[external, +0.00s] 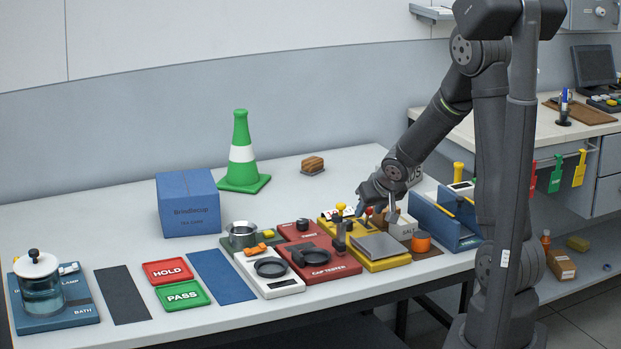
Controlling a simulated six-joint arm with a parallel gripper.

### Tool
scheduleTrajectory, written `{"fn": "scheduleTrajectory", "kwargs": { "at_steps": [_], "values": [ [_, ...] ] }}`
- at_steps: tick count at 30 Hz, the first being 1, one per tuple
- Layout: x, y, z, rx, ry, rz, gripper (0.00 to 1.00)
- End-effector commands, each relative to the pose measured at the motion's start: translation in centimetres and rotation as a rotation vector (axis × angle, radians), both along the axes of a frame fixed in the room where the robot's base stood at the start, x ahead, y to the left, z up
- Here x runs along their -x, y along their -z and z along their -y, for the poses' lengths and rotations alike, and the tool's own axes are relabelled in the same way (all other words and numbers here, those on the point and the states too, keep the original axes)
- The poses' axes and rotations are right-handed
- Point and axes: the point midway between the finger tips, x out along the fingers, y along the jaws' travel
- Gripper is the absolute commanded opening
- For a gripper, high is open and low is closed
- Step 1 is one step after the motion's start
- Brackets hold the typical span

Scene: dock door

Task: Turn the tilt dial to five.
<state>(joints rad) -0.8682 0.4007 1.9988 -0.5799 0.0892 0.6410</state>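I cannot pick out the tilt dial or its numbers for sure at this size. A yellow unit (388,264) with a tilted grey plate (376,246) stands right of the table's middle, with small posts and a yellow knob (340,207) at its back left. A small red knob (369,211) shows close under my gripper (377,212). My gripper points down over the back of this unit. Its fingers are small and dark, and whether they are apart or touching something is unclear. The back of the unit is partly hidden by my gripper.
A red cap tester (335,270) stands left of the yellow unit. A white box (402,228), an orange cylinder (421,241) and a blue rack (440,222) crowd the right. A blue box (187,203) and green cone (241,160) stand behind. The table's back middle is mostly clear.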

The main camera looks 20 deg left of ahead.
Motion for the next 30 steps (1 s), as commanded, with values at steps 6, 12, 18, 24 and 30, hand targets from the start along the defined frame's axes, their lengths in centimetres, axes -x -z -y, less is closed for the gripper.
{"fn": "scheduleTrajectory", "kwargs": {
  "at_steps": [6, 12, 18, 24, 30],
  "values": [
    [-0.1, 0.0, 0.0, 0.000, 0.002, 0.001, 0.40],
    [0.1, -0.6, 0.3, -0.002, 0.004, 0.002, 0.40],
    [1.0, -2.4, 1.2, -0.004, 0.004, 0.003, 0.40],
    [2.3, -4.7, 2.5, -0.003, 0.003, 0.004, 0.40],
    [3.6, -7.0, 3.8, -0.004, 0.002, 0.003, 0.40]
  ]
}}
